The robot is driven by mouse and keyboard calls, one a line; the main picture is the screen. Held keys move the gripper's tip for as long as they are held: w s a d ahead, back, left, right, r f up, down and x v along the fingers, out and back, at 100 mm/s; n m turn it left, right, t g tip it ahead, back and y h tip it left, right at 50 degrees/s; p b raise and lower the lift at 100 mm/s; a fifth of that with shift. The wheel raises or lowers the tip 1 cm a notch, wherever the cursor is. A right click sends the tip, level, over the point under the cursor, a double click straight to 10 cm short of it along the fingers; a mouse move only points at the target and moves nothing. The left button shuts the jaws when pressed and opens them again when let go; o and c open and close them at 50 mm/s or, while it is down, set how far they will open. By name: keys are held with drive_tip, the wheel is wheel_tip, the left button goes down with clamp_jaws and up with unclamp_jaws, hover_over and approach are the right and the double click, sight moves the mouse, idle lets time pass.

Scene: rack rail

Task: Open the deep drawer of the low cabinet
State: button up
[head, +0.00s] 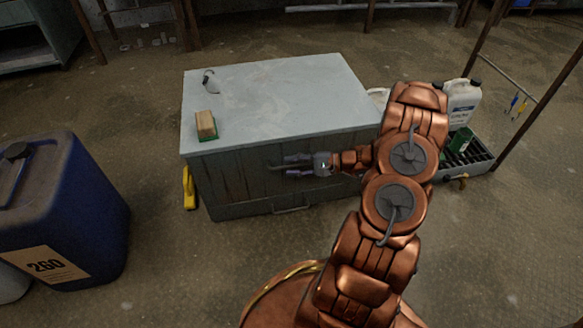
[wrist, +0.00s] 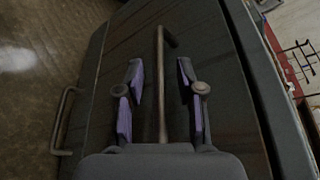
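The low cabinet (head: 270,90) is grey with a pale top and stands in the middle of the head view. Its tall upper front (wrist: 215,60) looks like the deep drawer and appears shut. The deep drawer's bar handle (wrist: 161,85) runs between my fingers in the wrist view. My gripper (head: 287,166) is at this front in the head view. In the wrist view my gripper (wrist: 163,95) is open, one finger on each side of the bar, with gaps showing. Contact is not visible. A lower handle (wrist: 62,122) belongs to the narrower front below.
A sponge-like block (head: 205,124) and a small dark-and-white item (head: 210,81) lie on the cabinet top. A blue drum (head: 65,205) stands left, a yellow object (head: 189,188) by the cabinet's left corner. Floor in front is clear.

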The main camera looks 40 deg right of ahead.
drive_tip(key=shift+w+a, duration=0.25)
drive_tip(key=shift+c, duration=0.4)
drive_tip(key=shift+f, duration=0.1)
clamp_jaws()
